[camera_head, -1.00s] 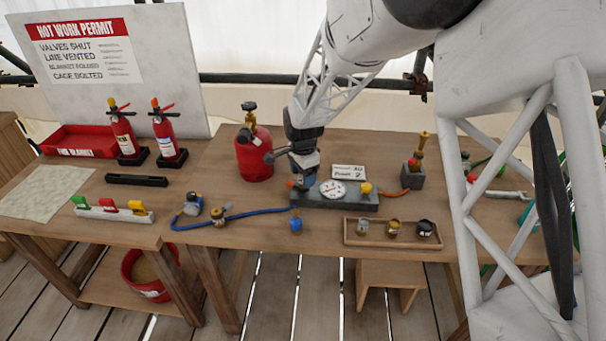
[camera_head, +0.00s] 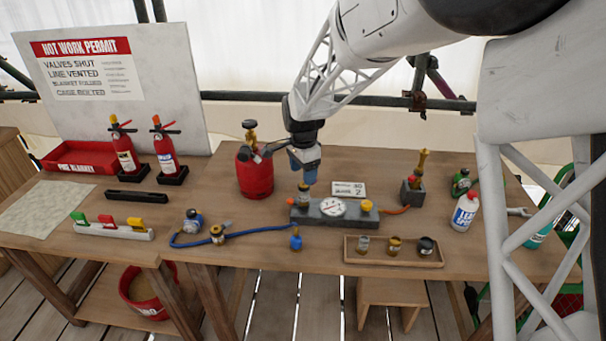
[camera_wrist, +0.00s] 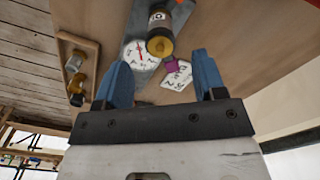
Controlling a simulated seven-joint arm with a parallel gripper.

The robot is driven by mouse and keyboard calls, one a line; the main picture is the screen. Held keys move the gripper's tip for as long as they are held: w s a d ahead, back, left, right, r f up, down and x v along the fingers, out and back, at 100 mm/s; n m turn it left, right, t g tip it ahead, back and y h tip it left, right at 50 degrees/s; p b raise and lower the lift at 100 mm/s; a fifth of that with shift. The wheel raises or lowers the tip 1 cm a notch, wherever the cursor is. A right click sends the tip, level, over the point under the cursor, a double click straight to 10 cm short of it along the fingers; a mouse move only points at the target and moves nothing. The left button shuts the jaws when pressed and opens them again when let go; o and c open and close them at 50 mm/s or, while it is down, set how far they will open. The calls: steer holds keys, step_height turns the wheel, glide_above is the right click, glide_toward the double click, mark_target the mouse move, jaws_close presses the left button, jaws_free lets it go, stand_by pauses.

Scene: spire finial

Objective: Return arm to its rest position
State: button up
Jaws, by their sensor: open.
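My gripper (camera_head: 304,172) hangs above the left end of the grey gauge block (camera_head: 352,219). In the wrist view its two blue fingers (camera_wrist: 160,82) are spread wide with nothing between them. A small brass and dark fitting (camera_head: 304,196) stands on the block's left end, just below my fingertips. The fitting also shows in the wrist view (camera_wrist: 159,38), beyond the fingers and apart from them. The white dial gauge (camera_head: 332,207) is on the block to its right.
A red gas cylinder (camera_head: 254,174) stands close left of my gripper. A wooden tray (camera_head: 375,261) with small fittings lies in front. A brass-topped fitting in a grey holder (camera_head: 411,191) and a white bottle (camera_head: 465,212) stand to the right. A sign board (camera_head: 170,75) rises at the back left.

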steer(key=s+d+r+n+t, duration=0.1)
steer(key=s+d+r+n, duration=0.4)
steer(key=s+d+r, duration=0.95)
steer(key=s+d+n, duration=0.2)
steer(key=s+d, duration=0.3)
steer(key=s, duration=0.7)
steer(key=s+d+n+t, duration=0.1)
steer(key=s+d+n, duration=0.2)
steer(key=s, duration=0.8)
steer(key=d, duration=0.2)
steer(key=shift+s+d+f+n+t, duration=0.3)
steer(key=shift+s, duration=0.1)
